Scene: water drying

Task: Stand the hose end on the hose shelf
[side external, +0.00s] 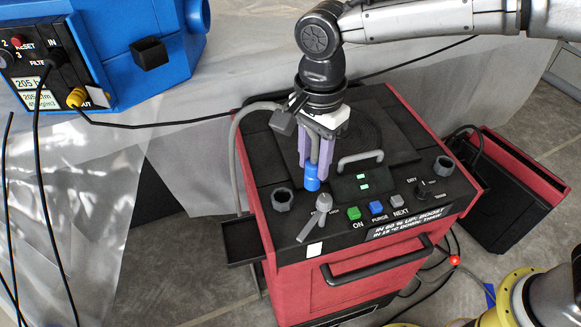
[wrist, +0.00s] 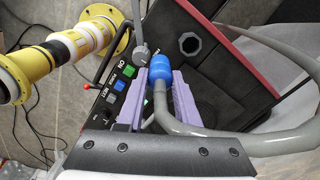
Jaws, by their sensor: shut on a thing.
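The hose end, a blue cap (side external: 312,178) on a grey hose (side external: 234,150), hangs upright below my gripper (side external: 318,160). My gripper has purple fingers, shut on the hose just behind the blue part. In the wrist view the blue end (wrist: 160,68) sticks out between the purple fingertips (wrist: 160,88), and the grey hose (wrist: 250,140) curves away to the right. The hose end is over the black top of the red machine (side external: 300,240), near its grey lever (side external: 322,203). A black shelf (side external: 240,248), which may be the hose shelf, juts from the machine's left side, lower than its top.
The machine top carries a handle (side external: 360,158), two dark hexagonal sockets (side external: 282,199) and coloured buttons (side external: 376,208). A blue box (side external: 110,50) with cables stands at the back left. A yellow-flanged pipe (side external: 520,295) lies at the front right.

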